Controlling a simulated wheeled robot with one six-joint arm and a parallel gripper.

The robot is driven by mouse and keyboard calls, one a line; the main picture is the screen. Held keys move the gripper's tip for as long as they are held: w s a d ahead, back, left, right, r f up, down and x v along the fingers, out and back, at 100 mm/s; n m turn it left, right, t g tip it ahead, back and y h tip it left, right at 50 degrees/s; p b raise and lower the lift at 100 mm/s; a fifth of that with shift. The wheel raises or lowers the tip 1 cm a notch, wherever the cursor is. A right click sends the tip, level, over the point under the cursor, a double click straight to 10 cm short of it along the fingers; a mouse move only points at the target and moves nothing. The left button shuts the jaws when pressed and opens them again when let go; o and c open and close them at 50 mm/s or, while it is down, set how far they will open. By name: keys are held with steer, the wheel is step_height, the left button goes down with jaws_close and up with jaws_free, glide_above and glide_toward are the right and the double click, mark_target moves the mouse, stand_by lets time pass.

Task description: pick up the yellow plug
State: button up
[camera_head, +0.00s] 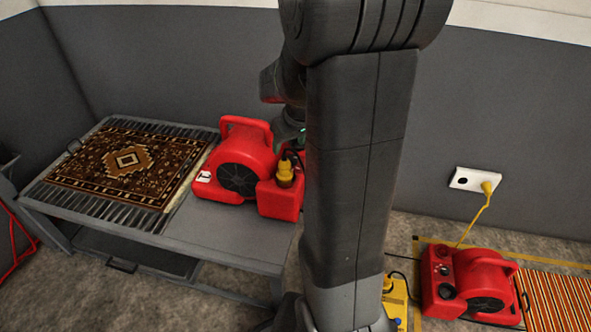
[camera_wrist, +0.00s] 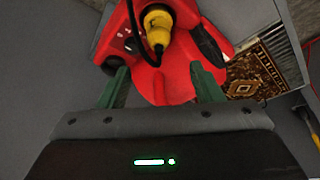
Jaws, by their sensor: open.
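A yellow plug (camera_head: 285,172) with a black cord sits upright on the low red front part of a red blower (camera_head: 242,160) on the grey table. In the wrist view the yellow plug (camera_wrist: 157,30) is at the top centre, beyond my fingertips and apart from them. My gripper (camera_wrist: 163,82) is open and empty, its green fingers spread over the red housing. In the head view my gripper (camera_head: 289,133) is partly hidden behind my arm, just above the blower. Another yellow plug (camera_head: 487,187) is at the white wall outlet (camera_head: 468,180).
A patterned rug (camera_head: 125,160) lies on the left of the table (camera_head: 225,240). On the floor at right are a second red blower (camera_head: 470,280), a yellow box (camera_head: 396,300) and a striped rug (camera_head: 560,298). My arm hides the middle.

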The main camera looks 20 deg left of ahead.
mark_target(286, 162)
steer(key=b+x, duration=0.1)
steer(key=x, duration=0.5)
steer(key=shift+a+f, duration=0.1)
steer(key=shift+f, duration=0.3)
steer(key=x, duration=0.1)
steer(key=b+x, duration=0.1)
steer(key=x, duration=0.1)
steer(key=d+b+x, duration=0.1)
steer(key=shift+s+a+f, duration=0.15)
steer(key=shift+f, duration=0.35)
steer(key=shift+a+f, duration=0.15)
steer(key=shift+f, duration=0.15)
steer(key=c, duration=1.1)
